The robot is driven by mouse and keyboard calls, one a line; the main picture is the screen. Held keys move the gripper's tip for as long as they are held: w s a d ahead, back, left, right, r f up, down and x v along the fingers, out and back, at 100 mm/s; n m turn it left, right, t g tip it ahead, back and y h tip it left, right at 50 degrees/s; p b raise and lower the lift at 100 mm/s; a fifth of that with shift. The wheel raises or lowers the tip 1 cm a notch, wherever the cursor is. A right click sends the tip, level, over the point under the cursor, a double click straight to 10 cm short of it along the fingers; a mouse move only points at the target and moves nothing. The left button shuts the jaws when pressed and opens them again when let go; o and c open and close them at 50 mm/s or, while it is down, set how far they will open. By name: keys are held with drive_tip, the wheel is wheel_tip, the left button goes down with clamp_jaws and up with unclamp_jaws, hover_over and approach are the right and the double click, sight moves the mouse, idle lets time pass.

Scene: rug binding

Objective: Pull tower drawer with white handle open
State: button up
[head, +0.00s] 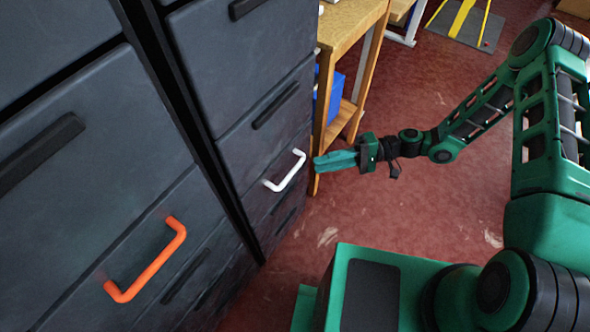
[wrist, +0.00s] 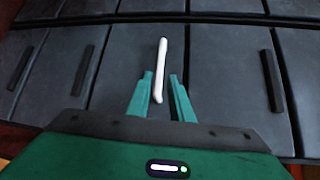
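The tower drawer with the white handle (head: 285,171) is in the farther dark cabinet and looks shut, its front flush with the drawers around it. My gripper (head: 318,163) is just right of the handle in the head view, pointing at the drawer front. In the wrist view the white handle (wrist: 160,70) runs up from between the two green fingers of my gripper (wrist: 160,78). The fingers are apart, with a gap on each side of the handle. I cannot tell how deep the handle sits between them.
A nearer dark cabinet has a drawer with an orange handle (head: 146,260). Dark handles (head: 276,104) mark other drawers. A wooden table (head: 345,22) with a blue bin (head: 335,92) stands behind my gripper. Red floor (head: 335,215) is open in front of the cabinets.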

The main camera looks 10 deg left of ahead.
sight(293, 170)
drive_tip(key=x, duration=0.9)
drive_tip(key=shift+s+a, duration=0.15)
drive_tip(key=shift+a, duration=0.15)
